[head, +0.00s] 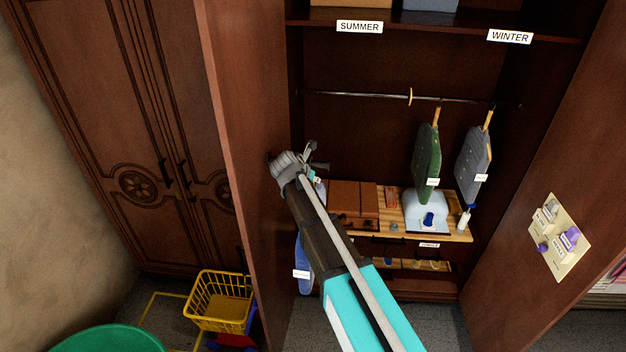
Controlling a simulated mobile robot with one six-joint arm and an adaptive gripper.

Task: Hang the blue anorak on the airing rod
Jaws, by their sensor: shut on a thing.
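The blue anorak (305,265) hangs low behind my arm, at the left side of the open wardrobe, with a white tag on it. Its upper part and hanger are mostly hidden by my arm. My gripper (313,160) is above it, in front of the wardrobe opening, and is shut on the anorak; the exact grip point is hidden. A dark rod (350,95) runs across the wardrobe above and beyond my gripper, with a wooden ring (410,97) around it near the middle. I cannot tell whether this is the airing rod.
A green garment (428,155) and a grey garment (474,158) hang at the rod's right; its left half is bare. Open doors stand left (240,150) and right (560,180). A cluttered wooden shelf (455,233) lies below.

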